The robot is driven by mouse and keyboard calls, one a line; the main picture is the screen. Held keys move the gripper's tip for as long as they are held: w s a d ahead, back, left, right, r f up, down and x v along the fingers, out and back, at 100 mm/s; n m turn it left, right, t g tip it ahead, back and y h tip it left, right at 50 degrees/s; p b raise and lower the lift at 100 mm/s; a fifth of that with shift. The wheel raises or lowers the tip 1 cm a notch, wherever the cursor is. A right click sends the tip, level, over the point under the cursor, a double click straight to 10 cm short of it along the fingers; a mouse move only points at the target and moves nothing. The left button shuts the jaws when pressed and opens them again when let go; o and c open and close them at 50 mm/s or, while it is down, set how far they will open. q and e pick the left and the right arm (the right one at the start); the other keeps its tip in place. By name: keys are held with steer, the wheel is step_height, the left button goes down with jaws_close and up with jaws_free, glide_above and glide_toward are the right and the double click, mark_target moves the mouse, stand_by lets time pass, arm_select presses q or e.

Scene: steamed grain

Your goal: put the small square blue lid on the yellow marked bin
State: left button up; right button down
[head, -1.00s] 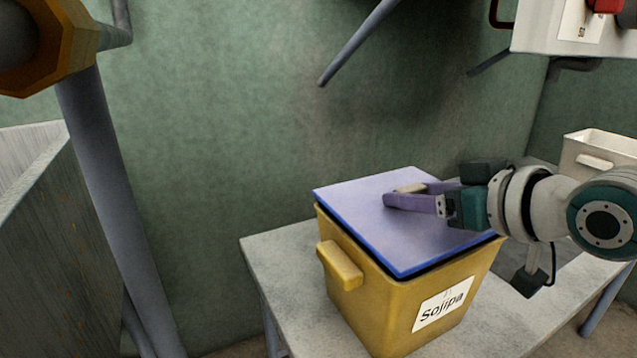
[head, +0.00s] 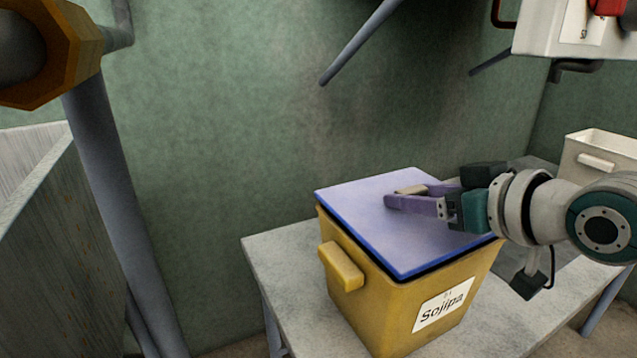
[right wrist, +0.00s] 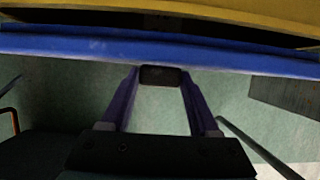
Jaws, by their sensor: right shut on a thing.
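The square blue lid (head: 365,205) lies over the top of the yellow bin (head: 375,300), which has a white label reading "Sojipa". A dark gap shows between lid and bin rim along the front edge, so I cannot tell whether the lid is fully seated. My right gripper (head: 408,194) is shut on the lid's small handle (head: 411,189). In the right wrist view, the gripper's fingers (right wrist: 160,80) close on the dark-looking handle, with the lid's blue edge (right wrist: 150,48) and the yellow bin (right wrist: 200,14) above. My left gripper is not in view.
The bin stands on a grey table (head: 285,255) against a green wall. A white bin (head: 600,160) stands at the back right. A grey metal container (head: 45,240) and pipes are on the left. A white box (head: 570,35) hangs at the upper right.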

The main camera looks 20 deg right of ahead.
steer(key=shift+f, duration=0.65)
stand_by(0.4)
steer(key=shift+c, duration=0.2)
jaws_free()
